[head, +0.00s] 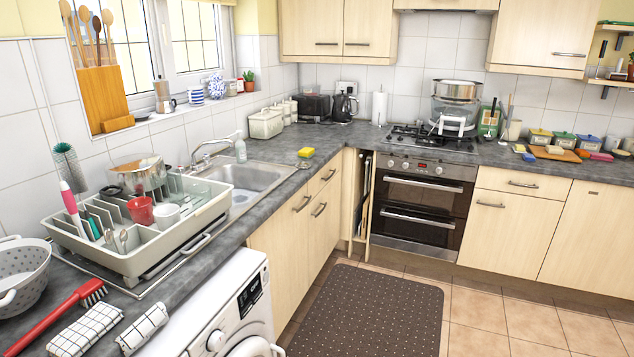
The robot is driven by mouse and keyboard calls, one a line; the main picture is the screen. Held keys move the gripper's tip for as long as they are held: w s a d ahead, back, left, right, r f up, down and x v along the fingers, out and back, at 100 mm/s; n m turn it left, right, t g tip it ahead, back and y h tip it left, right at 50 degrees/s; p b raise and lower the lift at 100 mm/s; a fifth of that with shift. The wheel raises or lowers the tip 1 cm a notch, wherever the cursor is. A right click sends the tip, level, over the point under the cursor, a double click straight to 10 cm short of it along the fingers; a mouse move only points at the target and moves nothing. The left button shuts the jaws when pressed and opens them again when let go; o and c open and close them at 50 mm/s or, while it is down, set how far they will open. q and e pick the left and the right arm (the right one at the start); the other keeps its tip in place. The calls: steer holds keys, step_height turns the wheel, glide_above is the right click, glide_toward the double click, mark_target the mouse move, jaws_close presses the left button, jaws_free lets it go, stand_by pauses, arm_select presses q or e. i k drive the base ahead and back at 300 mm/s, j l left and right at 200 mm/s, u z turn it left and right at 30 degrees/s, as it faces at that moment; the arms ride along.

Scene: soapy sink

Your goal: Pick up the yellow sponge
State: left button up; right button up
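The yellow sponge (306,152) is small in the head view. It lies on the dark grey worktop just beyond the far right corner of the sink (236,176), near the counter's front edge. A small greenish item (303,163) sits right in front of it; I cannot tell what it is. Nothing touches the sponge from above. Neither of my grippers shows in this view.
A dish rack (137,262) with a red cup (140,211) and a pot stands left of the sink. A faucet (208,150) and soap bottle (240,149) are behind the basin. A washing machine (222,315) is below. The floor mat (368,312) is clear.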

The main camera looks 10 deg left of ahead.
mark_target(306, 153)
steer(key=i+l, duration=0.15)
steer(key=i, duration=0.4)
steer(key=i+l, duration=0.1)
steer(key=i, duration=0.45)
steer(key=i+l, duration=0.15)
steer(key=i, duration=0.45)
steer(key=i+l+u, duration=0.1)
steer(key=i+u, duration=0.2)
steer(key=u, duration=0.2)
steer(key=i+l+u, duration=0.25)
steer(key=u, duration=0.25)
steer(key=i+l+u, duration=0.25)
steer(key=u, duration=0.2)
steer(key=i+l+u, duration=0.2)
steer(key=l+u, duration=0.55)
steer(key=i+l+u, duration=0.2)
steer(key=l, duration=0.2)
steer(key=k+z, duration=0.1)
steer(key=z, duration=1.2)
